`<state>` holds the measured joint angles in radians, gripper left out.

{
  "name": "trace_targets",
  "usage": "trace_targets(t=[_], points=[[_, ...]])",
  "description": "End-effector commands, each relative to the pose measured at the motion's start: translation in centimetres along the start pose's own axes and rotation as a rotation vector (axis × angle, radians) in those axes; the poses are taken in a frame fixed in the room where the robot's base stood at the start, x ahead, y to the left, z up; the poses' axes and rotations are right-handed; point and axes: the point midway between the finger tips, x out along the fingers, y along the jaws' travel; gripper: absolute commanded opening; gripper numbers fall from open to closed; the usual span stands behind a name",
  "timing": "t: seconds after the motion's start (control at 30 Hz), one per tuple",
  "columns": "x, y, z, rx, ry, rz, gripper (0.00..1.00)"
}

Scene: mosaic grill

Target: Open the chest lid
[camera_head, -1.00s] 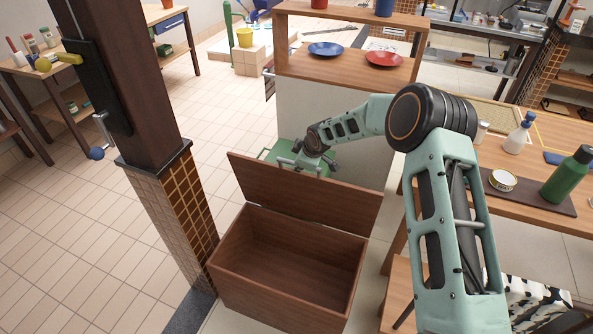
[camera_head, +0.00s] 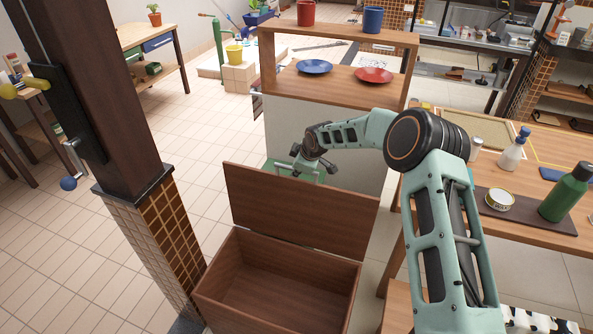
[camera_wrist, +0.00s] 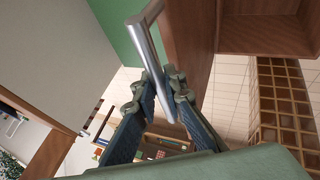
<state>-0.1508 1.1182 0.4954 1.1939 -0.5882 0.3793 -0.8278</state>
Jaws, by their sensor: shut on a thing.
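The wooden chest (camera_head: 275,285) stands on the floor at the bottom middle, and its open inside looks empty. Its lid (camera_head: 300,212) stands raised at the back edge with its inner face in view. My gripper (camera_head: 306,170) is behind the lid's upper edge, and its fingertips are partly hidden there. In the wrist view my gripper (camera_wrist: 163,97) is shut on a silver bar handle (camera_wrist: 149,55). The lid (camera_wrist: 190,45) shows beside the handle, with part of the chest (camera_wrist: 270,35) at the upper right.
A tiled pillar (camera_head: 165,220) stands close left of the chest. A shelf unit (camera_head: 345,85) with a blue plate (camera_head: 314,66) and a red plate (camera_head: 374,75) is behind the lid. A wooden table (camera_head: 520,232) with a green bottle (camera_head: 568,192) is at the right. Floor at the left is clear.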

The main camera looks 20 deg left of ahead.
Motion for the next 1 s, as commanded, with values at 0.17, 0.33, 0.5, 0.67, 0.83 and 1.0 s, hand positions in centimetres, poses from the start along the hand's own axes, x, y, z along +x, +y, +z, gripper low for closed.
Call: trace_targets(t=[0.17,0.33,0.5,0.67,0.83,1.0], points=[[-0.1,0.1,-0.1,0.0,0.002,0.002,0.24],[0.0,0.0,-0.1,0.0,0.001,0.0,0.29],[-0.1,0.0,-0.1,0.0,0.001,0.0,0.29],[-1.2,0.1,-0.1,0.0,0.001,0.001,0.29],[-4.0,0.2,-0.1,0.0,0.0,0.003,0.29],[-7.2,0.1,0.0,0.001,0.0,0.003,0.29]])
